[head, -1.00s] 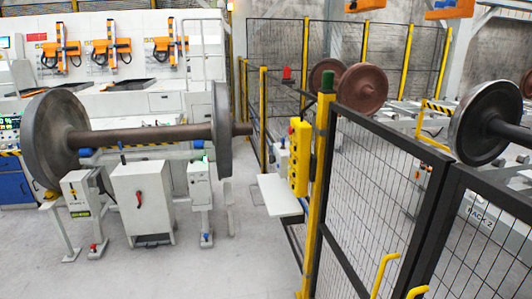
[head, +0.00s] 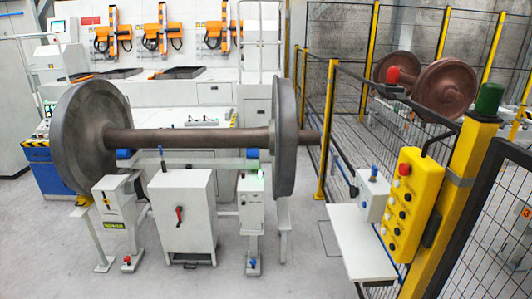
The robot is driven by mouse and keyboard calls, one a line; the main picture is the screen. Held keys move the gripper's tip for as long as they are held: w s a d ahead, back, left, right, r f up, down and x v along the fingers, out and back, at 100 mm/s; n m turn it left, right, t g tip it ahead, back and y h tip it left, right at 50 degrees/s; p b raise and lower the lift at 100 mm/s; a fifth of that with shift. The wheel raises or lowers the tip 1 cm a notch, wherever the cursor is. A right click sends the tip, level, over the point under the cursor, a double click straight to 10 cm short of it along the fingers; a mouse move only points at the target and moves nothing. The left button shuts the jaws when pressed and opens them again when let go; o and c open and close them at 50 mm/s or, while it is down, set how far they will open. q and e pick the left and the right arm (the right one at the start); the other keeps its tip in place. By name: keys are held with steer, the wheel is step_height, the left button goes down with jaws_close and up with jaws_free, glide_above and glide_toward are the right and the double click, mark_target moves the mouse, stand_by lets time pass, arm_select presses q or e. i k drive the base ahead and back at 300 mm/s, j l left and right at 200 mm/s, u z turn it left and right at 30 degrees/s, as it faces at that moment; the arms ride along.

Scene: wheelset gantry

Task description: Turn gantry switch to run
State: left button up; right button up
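I cannot tell for certain which control is the gantry switch. A yellow control box (head: 408,205) with several red, dark and light buttons or knobs hangs on the right, beside a yellow fence post (head: 464,175). The setting of its knobs is too small to read. A small grey box (head: 372,195) with a blue-topped lever is fixed by the fence, left of the yellow box. Neither of my grippers shows.
A white shelf (head: 360,245) juts out below the yellow box. A mesh fence (head: 345,120) runs back from it, with rusty wheels (head: 445,90) behind. Stands with small levers flank the cabinet. The grey floor (head: 310,270) in front is clear.

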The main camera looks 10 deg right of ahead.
mark_target(354, 192)
steer(key=i+z, duration=0.1)
steer(key=i, duration=0.45)
steer(key=i+j+z, duration=0.1)
steer(key=i, duration=0.45)
steer(key=i+j+z, duration=0.1)
steer(key=i, duration=0.45)
steer(key=i+j, duration=0.2)
steer(key=i, duration=0.35)
steer(key=i+j+z, duration=0.2)
steer(key=i+z, duration=0.25)
steer(key=i+j+z, duration=0.85)
